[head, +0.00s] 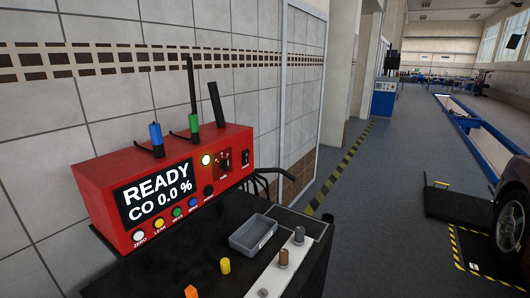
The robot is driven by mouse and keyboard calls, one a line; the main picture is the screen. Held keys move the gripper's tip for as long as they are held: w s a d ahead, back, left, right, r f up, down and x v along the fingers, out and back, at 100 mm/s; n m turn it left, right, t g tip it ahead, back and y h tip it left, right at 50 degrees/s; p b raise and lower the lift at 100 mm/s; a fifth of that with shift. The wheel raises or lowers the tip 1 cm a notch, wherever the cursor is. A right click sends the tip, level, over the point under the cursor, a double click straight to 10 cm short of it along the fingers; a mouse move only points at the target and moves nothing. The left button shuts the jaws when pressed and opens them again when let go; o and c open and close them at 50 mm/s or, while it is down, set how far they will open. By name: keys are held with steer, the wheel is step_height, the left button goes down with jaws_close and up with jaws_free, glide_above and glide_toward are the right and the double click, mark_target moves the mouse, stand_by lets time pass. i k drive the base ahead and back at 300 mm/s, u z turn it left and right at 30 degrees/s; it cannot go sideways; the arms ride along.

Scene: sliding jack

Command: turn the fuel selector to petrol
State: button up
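A red gas analyser box (88,192) stands on a dark cart top against the tiled wall. Its black screen (157,196) reads "READY" and "CO 0.0 %". A dark rotary knob (224,161), which appears to be the fuel selector, is on the right part of its front. The knob's label and position marks are too small to read, so I cannot tell which setting it points to. A lit round lamp (205,160) is left of the knob and a black switch (245,158) is right of it. My gripper is not in view.
Several coloured buttons line the box's lower front. Blue (156,134) and green (194,122) probes stand on hooks above. A grey tray (247,247), a yellow cylinder (225,266) and brown (283,258) and grey (299,235) pegs are on the cart. The floor aisle at right is open.

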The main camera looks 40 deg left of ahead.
mark_target(224, 164)
steer(key=u, duration=0.05)
steer(key=i, duration=1.6)
steer(key=u, duration=3.7)
